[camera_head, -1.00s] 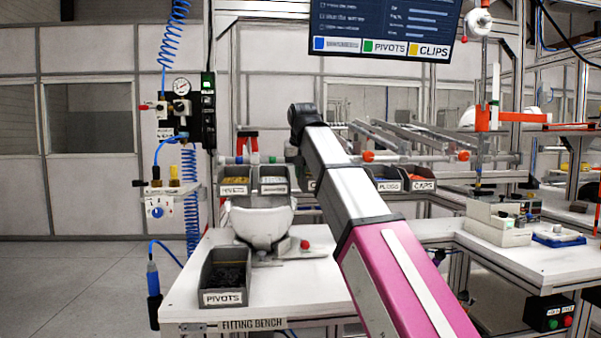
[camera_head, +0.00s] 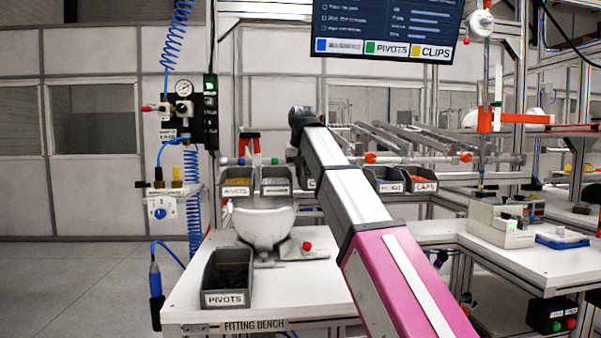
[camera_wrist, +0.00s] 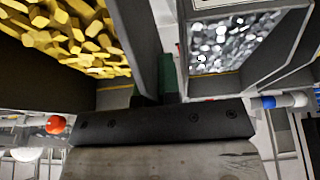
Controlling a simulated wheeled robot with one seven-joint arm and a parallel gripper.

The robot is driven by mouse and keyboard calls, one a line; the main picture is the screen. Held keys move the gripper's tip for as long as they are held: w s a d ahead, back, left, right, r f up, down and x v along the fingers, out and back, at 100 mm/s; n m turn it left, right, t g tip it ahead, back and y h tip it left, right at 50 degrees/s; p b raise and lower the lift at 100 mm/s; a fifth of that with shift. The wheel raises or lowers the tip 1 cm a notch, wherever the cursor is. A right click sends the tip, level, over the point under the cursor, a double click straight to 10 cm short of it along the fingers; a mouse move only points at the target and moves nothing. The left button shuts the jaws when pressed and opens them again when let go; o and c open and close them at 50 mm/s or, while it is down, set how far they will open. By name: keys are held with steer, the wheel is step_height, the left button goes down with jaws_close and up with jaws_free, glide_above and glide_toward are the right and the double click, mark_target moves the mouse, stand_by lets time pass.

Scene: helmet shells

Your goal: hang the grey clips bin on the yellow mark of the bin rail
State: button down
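No bin label that I can read says clips; that word shows only on the yellow patch of the overhead screen (camera_head: 436,51). Grey bins hang on the rail in the head view: one with yellowish parts (camera_head: 236,189), one beside it with grey parts (camera_head: 275,189), and a sliver of another beside my arm. I cannot make out the yellow mark on the rail. My gripper (camera_wrist: 165,98) shows in the wrist view between a bin of yellow parts (camera_wrist: 138,40) and a bin of silver parts (camera_wrist: 252,82). Its fingers are too dark to read; my arm hides it in the head view.
A bin labelled PIVOTS (camera_head: 226,298), with dark contents, stands on the white fitting bench (camera_head: 300,290). A white helmet shell (camera_head: 262,226) sits on a fixture behind it. More bins (camera_head: 424,186) hang right of my arm. Bare bench top lies right of the PIVOTS bin.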

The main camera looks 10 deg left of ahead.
steer(key=w+a+f, duration=0.2)
steer(key=w, duration=0.5)
steer(key=shift+w, duration=0.2)
stand_by(1.1)
steer(key=shift+f, duration=0.15)
steer(key=c, duration=1.2)
jaws_free()
steer(key=shift+c, duration=0.2)
